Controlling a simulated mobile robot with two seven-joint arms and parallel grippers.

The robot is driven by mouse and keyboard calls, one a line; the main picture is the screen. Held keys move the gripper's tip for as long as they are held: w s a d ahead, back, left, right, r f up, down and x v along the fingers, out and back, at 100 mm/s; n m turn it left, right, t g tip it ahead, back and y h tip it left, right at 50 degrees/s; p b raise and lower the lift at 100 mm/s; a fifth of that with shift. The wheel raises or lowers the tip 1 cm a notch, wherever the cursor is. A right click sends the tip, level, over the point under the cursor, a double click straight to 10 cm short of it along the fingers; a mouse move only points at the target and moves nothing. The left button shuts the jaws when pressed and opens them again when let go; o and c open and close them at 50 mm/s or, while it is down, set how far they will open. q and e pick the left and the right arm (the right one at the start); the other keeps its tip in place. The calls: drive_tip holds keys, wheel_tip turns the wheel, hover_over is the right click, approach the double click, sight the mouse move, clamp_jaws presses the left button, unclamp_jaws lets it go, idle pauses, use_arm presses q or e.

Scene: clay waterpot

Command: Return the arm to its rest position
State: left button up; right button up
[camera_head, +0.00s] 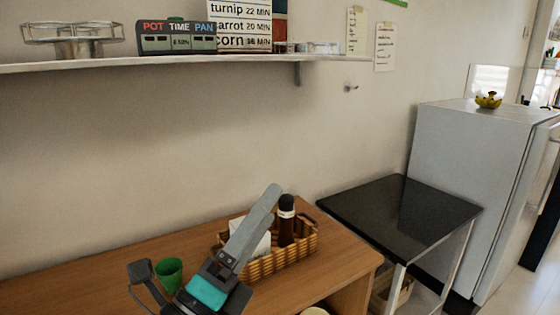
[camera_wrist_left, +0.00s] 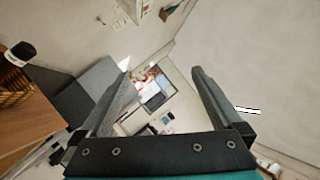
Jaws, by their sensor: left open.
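My left gripper (camera_head: 270,195) rises over the wooden table (camera_head: 335,262) in the head view, with its fingers pointing up and to the right. It shows there almost edge-on, in front of the wicker basket. In the left wrist view its two fingers (camera_wrist_left: 162,74) stand wide apart, with nothing between them. My right gripper is in neither view.
The wicker basket (camera_head: 308,245) holds a dark bottle (camera_head: 286,222) and white tissue. A green cup (camera_head: 169,272) stands left of my gripper. A wall shelf (camera_head: 180,64) runs above. A black-topped table (camera_head: 400,212) and a fridge (camera_head: 455,190) stand to the right.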

use_arm(q)
drive_tip(key=s+a+f+n+g+y, duration=0.1)
drive_tip(key=a+f+n+g+y, duration=0.2)
drive_tip(key=a+f+n+y, duration=0.6)
drive_tip(key=a+f+n+g+y, duration=0.3)
drive_tip(key=a+f+n+y, duration=0.15)
drive_tip(key=f+n, duration=0.75)
drive_tip(key=s+f+n+g, duration=0.7)
drive_tip(key=s+f+g, duration=0.2)
drive_tip(key=s+f, duration=0.65)
drive_tip(key=s+f+g, duration=0.1)
drive_tip(key=s+f, duration=0.1)
drive_tip(key=f, duration=0.8)
drive_tip(key=s+f+g, duration=0.1)
drive_tip(key=s+f, duration=0.1)
drive_tip(key=f, duration=0.8)
drive_tip(key=s+a+f+g, duration=0.1)
drive_tip(key=s+a+f, duration=0.2)
drive_tip(key=s+f, duration=1.1)
drive_tip(key=shift+s, duration=0.6)
drive_tip(key=shift+f, duration=0.1)
